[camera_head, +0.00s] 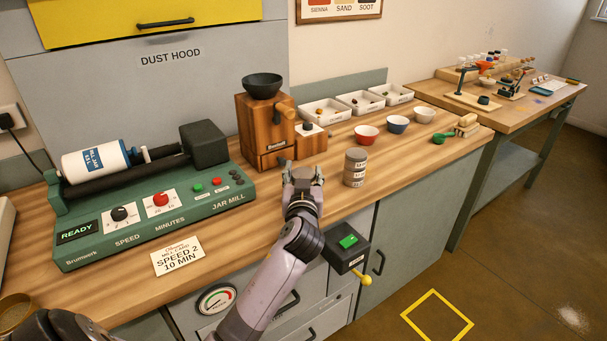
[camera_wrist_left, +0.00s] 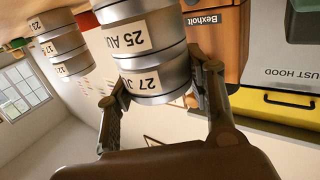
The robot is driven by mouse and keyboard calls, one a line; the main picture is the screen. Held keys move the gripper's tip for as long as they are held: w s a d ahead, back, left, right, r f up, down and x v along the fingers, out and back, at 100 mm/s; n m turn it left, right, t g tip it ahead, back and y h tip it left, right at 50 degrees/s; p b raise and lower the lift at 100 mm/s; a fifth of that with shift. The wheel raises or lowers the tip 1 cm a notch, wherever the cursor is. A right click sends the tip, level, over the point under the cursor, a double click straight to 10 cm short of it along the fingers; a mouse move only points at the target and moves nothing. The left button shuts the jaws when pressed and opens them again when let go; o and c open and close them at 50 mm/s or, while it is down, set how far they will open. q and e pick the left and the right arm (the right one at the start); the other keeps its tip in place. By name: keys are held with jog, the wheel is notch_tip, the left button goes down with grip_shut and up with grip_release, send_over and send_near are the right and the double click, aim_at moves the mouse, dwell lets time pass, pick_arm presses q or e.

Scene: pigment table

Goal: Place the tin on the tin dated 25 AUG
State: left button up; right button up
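My left gripper (camera_head: 302,174) is in front of the wooden mill, its fingers around a grey metal tin labelled "27 JU…" (camera_wrist_left: 155,86). The left wrist view is upside down. There the fingers sit close against both sides of this tin. The tin labelled "25 AU…" (camera_wrist_left: 150,42) is directly beneath it, lined up and seemingly touching; a further metal band (camera_wrist_left: 122,10) shows below that. In the head view the gripper mostly hides these tins. A separate stack of tins (camera_head: 355,167) stands just right of the gripper, also in the left wrist view (camera_wrist_left: 62,45). My right gripper is out of view.
The wooden mill (camera_head: 265,125) with its dark bowl stands close behind the gripper. The green jar mill (camera_head: 150,205) is to the left. A black box (camera_head: 347,248) juts from the counter front.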

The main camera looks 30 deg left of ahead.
pick_arm(q)
jog(key=o, duration=0.4)
jog(key=shift+r, duration=0.15)
jog(key=b+v, duration=0.1)
jog(key=v, duration=1.1)
